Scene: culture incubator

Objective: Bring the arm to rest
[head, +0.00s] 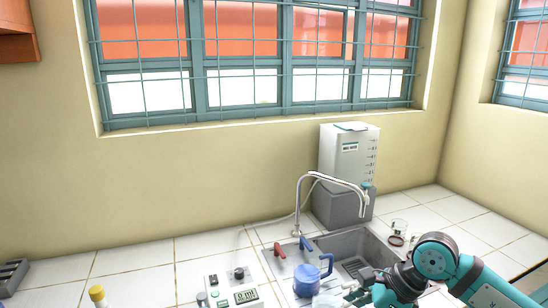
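My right arm comes in from the lower right, with teal and dark links bent in front of the sink. Its gripper (345,292) is at the bottom edge, just right of a blue jug (306,280). The gripper is small and partly hidden by the arm's own links, so I cannot tell whether its fingers are open or whether they touch anything. My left gripper is not in view.
A sink (352,243) with a curved tap (330,178) lies behind the arm. A white tank (347,153) stands behind it. A device with a display (246,296) and a yellow-capped bottle (98,294) are on the left.

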